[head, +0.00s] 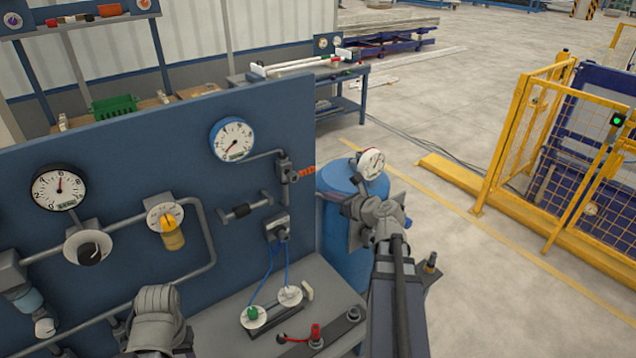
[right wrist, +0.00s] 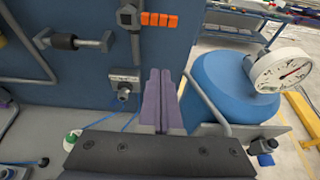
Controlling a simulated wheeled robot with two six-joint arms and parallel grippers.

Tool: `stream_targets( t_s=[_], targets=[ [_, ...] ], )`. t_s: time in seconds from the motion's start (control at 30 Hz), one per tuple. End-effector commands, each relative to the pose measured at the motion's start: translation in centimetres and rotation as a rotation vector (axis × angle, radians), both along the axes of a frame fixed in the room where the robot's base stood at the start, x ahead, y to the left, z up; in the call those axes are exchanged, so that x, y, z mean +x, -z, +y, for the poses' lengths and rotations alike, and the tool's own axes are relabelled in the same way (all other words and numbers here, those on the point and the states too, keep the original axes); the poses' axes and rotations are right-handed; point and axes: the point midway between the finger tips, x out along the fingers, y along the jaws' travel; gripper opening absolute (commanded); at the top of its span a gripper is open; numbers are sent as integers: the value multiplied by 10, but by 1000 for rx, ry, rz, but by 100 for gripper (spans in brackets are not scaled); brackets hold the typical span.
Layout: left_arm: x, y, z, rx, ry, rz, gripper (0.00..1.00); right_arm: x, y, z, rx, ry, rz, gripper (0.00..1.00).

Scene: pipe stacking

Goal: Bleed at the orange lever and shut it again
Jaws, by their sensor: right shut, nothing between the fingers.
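The orange lever (head: 307,171) sticks out to the right from a grey valve (head: 286,168) near the right edge of the blue panel. My left gripper is not visible.
A blue tank (head: 345,190) with a white gauge (head: 371,163) stands right of the panel, close to my right wrist. Below the lever are a grey fitting (head: 277,227) with blue hoses and a grey bench (head: 215,335). A yellow fence (head: 500,130) stands farther right.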

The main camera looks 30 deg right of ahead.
Motion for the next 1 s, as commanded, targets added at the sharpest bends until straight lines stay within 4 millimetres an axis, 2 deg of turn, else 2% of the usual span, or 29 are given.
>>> stream_targets(
  t_s=[0.57, 0.6, 0.7, 1.0],
  targets=[
    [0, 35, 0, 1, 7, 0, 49, 98, 35, 7, -1, -3, 0, 0],
    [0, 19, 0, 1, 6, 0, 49, 93, 19, 7, -1, 0, 0, 0],
    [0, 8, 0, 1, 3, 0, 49, 92, 8, 7, -1, 0, 0, 0],
    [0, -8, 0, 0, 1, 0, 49, 91, -8, 8, -2, -2, 1, 0]
  ],
)
